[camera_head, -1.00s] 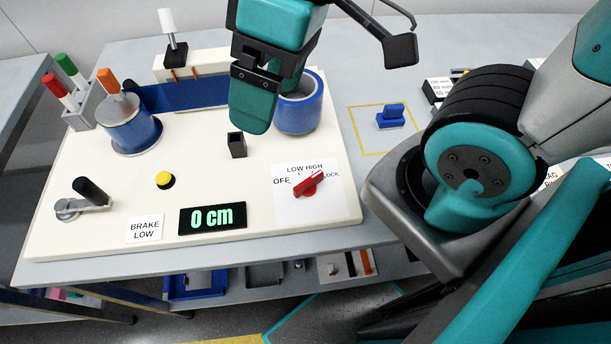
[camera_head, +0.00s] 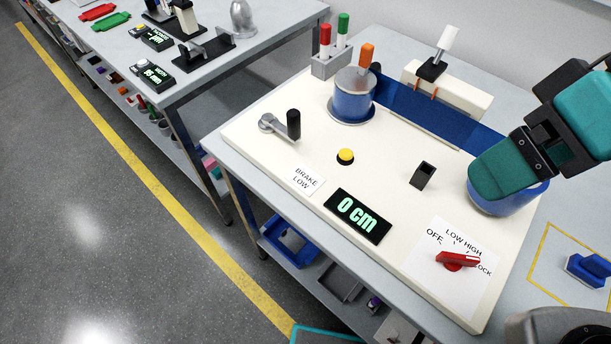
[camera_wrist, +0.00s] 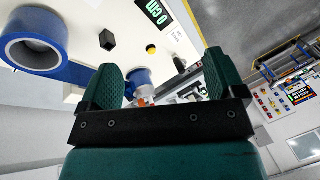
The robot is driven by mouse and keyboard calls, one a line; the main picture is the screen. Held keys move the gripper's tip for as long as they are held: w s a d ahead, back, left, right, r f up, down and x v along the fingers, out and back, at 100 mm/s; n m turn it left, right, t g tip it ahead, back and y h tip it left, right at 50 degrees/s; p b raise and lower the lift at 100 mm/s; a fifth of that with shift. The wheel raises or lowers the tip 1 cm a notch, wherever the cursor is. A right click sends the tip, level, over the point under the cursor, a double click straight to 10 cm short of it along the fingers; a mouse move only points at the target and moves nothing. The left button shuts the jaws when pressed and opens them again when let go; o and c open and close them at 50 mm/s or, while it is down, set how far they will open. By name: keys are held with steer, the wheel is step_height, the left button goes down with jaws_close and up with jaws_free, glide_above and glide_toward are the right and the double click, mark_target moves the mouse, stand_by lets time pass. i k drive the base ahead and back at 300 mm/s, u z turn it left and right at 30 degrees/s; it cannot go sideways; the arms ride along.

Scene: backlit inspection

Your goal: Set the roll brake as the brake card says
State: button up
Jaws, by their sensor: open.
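The brake card (camera_head: 305,180) is a white label reading "BRAKE LOW" at the front left of the cream board (camera_head: 255,135). The red brake knob (camera_head: 458,261) sits on a white dial plate (camera_head: 438,285) marked OFF, LOW, HIGH and LOCK at the board's front right. Its handle lies across the plate, partly covering the lettering; I cannot tell surely which mark it points at. My gripper (camera_head: 492,172) is above the blue roll (camera_head: 505,202), well behind and apart from the knob. In the wrist view my gripper (camera_wrist: 165,80) has its fingers spread with nothing held between them.
A display (camera_head: 358,215) reads "0 cm" beside the card. A yellow button (camera_head: 345,156), black post (camera_head: 422,174), crank (camera_head: 293,124) and blue spool (camera_head: 352,98) stand on the board. A blue handled piece (camera_head: 588,268) lies in a yellow outline at right.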

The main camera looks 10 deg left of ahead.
mark_target(453, 262)
steer(key=z, duration=1.6)
steer(key=k, duration=1.25)
steer(key=u, duration=1.65)
steer(key=i, duration=0.5)
